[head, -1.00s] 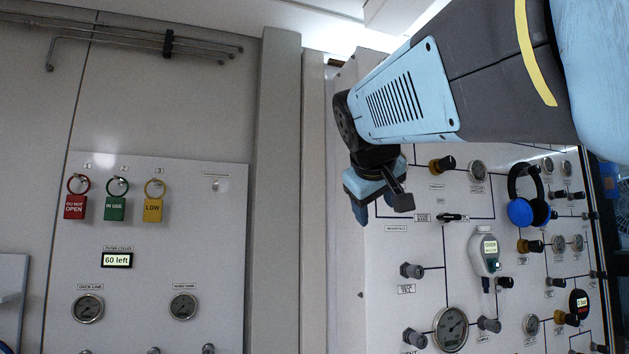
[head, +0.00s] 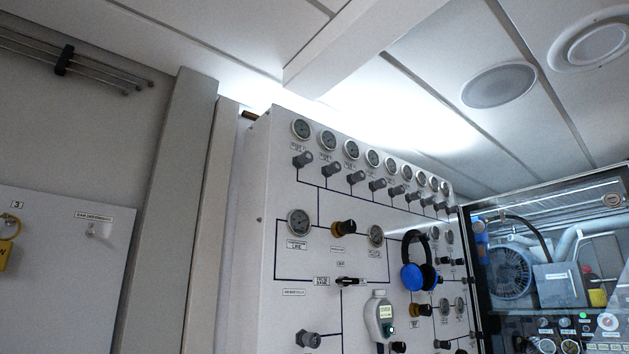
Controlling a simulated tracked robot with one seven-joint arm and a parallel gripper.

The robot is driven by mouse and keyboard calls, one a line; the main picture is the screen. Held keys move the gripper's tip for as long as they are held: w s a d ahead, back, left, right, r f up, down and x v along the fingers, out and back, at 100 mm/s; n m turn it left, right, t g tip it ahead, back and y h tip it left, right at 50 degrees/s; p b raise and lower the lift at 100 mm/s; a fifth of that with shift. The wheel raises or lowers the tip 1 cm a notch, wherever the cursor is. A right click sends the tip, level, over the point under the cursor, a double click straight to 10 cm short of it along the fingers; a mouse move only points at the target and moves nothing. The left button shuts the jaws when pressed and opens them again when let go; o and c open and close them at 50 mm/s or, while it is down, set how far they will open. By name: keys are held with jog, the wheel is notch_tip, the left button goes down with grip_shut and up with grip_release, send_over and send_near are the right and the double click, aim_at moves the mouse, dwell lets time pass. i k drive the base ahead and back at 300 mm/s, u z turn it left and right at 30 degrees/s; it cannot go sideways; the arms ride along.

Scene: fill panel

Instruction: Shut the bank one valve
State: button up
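The white fill panel (head: 262,190) stands in the middle of the head view. Along its top runs a row of several round gauges (head: 300,129), each with a small label and a grey valve knob (head: 303,159) below it. The labels are too small to read, so I cannot tell for sure which knob is the bank one valve. Lower are a black knob with a brass-coloured base (head: 343,228), a black lever handle (head: 351,282) beside a label, and another grey knob (head: 308,339). My gripper and arm are out of view.
Blue headphones (head: 420,277) hang on the panel's front. A pale handheld meter (head: 379,318) is mounted below the lever. A glazed, dark-framed opening (head: 545,270) with machinery behind stands at right. A yellow tag (head: 6,253) hangs on the left board.

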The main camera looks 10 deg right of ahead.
aim_at(305, 157)
jog(key=u, duration=1.2)
jog(key=i, duration=0.1)
jog(key=z, duration=2.5)
jog(key=k, duration=1.25)
jog(key=u, duration=1.05)
jog(key=i, duration=1)
jog(key=z, duration=0.05)
